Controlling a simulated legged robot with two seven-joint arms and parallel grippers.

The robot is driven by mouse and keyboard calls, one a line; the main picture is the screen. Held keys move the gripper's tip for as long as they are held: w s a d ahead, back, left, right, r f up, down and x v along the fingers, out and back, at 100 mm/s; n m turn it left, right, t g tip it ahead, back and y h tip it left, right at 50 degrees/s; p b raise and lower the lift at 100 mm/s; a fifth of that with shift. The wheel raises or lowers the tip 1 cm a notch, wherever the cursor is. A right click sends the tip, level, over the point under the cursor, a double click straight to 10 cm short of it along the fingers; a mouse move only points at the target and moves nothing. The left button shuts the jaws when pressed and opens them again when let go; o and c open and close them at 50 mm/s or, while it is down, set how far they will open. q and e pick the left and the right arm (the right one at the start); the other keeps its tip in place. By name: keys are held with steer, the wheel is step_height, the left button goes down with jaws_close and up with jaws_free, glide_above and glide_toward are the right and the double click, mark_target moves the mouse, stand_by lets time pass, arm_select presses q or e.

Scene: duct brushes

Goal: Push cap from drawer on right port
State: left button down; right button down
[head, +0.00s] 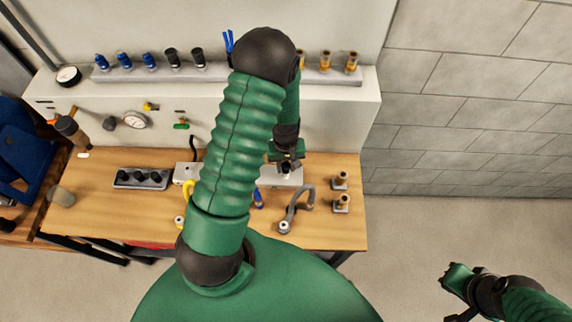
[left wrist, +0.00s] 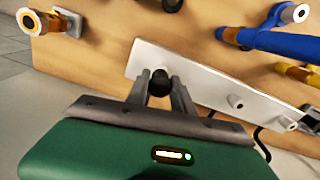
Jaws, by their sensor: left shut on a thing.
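My left gripper (head: 287,165) is over the white plate (head: 283,177) on the wooden table. In the left wrist view its two fingers (left wrist: 160,88) are shut on a small black cap (left wrist: 160,80). The cap is at one end of the white plate (left wrist: 205,88), against or just above its surface; I cannot tell whether it is seated, and any port under it is hidden. Two bare round ports (left wrist: 236,101) stand farther along the plate. My right gripper (head: 460,285) is off the table at the lower right, away from everything; its jaw opening is unclear.
A dark block with black knobs (head: 141,178) lies left on the table. A grey bent hose (head: 297,205) and brass fittings (head: 341,203) stand to the right. Blue and yellow pieces lie near the plate. A gauge panel (head: 330,120) backs the table. Something red (head: 150,245) shows under the front edge.

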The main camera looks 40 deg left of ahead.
arm_select(q)
steer(key=shift+f, duration=0.3)
steer(key=c, duration=1)
jaws_free()
step_height(320, 180, up, 17)
steer(key=shift+f+b, duration=0.1)
steer(key=shift+b, duration=0.95)
steer(key=s+d+f+m+t+b, duration=0.1)
steer(key=d+f+m+b, duration=0.1)
steer(key=d+m, duration=0.1)
steer(key=s+d+f+m+b, duration=0.2)
steer(key=d+f+m+b, duration=0.1)
steer(key=d, duration=0.3)
steer(key=s+d+f+m+t+b, duration=0.1)
steer(key=d+f+m+b, duration=0.1)
steer(key=d, duration=0.3)
steer(key=shift+s+d+f+m+t+b, duration=0.1)
steer(key=shift+s+f+m+t+b, duration=0.35)
steer(key=shift+m, duration=0.45)
